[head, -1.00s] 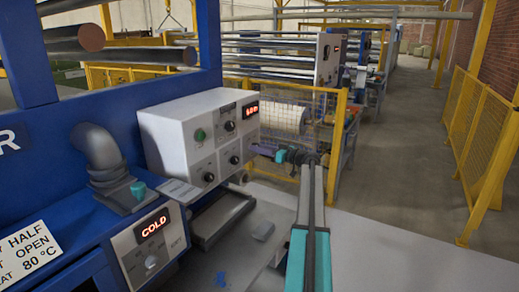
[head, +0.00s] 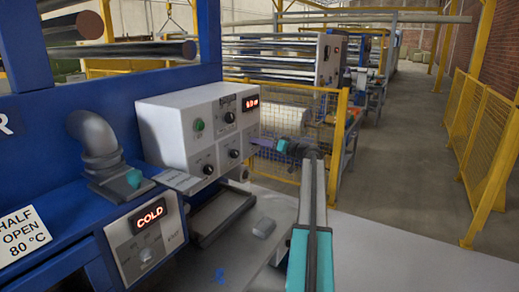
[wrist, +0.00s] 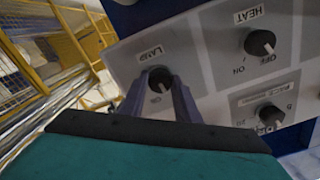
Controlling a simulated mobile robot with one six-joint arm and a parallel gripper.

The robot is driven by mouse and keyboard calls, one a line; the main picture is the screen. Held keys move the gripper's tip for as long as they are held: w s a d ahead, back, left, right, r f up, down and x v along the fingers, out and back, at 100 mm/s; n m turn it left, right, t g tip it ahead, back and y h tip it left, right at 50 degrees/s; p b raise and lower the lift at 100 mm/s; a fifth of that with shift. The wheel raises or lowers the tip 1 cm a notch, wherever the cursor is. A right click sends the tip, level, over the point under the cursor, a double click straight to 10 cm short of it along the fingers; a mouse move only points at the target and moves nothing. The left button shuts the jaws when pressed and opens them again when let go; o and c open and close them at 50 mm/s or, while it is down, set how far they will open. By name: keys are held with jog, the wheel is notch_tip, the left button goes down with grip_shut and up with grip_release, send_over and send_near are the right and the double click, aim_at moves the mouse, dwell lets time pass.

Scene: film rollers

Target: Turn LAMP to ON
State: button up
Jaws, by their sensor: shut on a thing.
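The LAMP knob (wrist: 160,76) is a round black knob with a white pointer mark, on the white control panel, under its LAMP label (wrist: 149,53). In the wrist view my gripper (wrist: 159,86) has its two dark fingers on either side of this knob, shut on it. The pointer seems to aim down and slightly right in that view. Part of the lettering below the knob is hidden behind the fingers, so I cannot tell which position it is at. In the head view my gripper (head: 262,143) reaches left to the right end of the white box (head: 165,130).
In the wrist view the HEAT knob (wrist: 260,42) and another knob (wrist: 271,116) sit right of the LAMP knob. In the head view, a COLD display (head: 150,215) stands at lower left. A yellow mesh guard (head: 340,150) stands behind my gripper.

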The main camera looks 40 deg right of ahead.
jog(key=shift+m+b, duration=1.7)
jog(key=shift+m, duration=2)
jog(key=o, duration=1)
jog(key=shift+o, duration=0.2)
jog(key=b+v, duration=0.3)
jog(key=v, duration=1.1)
jog(key=shift+w, duration=0.1)
